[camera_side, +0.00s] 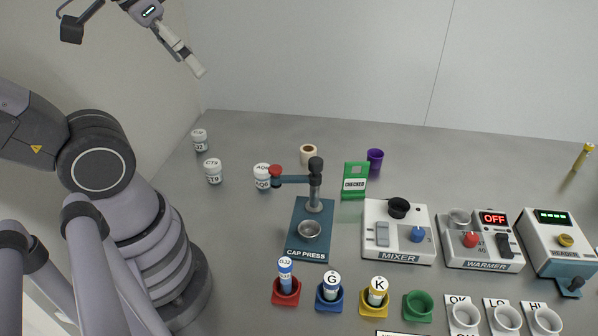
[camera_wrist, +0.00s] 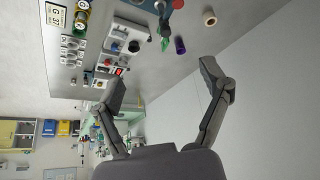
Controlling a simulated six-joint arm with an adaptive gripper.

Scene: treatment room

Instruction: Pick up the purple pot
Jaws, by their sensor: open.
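The purple pot (camera_side: 375,158) stands upright at the back of the grey table, right behind and beside the green CHECKED sign (camera_side: 355,180). It also shows in the wrist view (camera_wrist: 180,46), near the top middle, between the lines of my two fingers but well beyond them. My gripper (camera_side: 198,70) is high above the table at the upper left, far from the pot. In the wrist view my gripper (camera_wrist: 163,80) has its fingers spread wide with nothing between them.
The cap press (camera_side: 312,229) stands left of the sign, with its arm raised. White lidded jars (camera_side: 213,171) stand at left. The mixer (camera_side: 397,232) and warmer (camera_side: 482,240) stand in front right.

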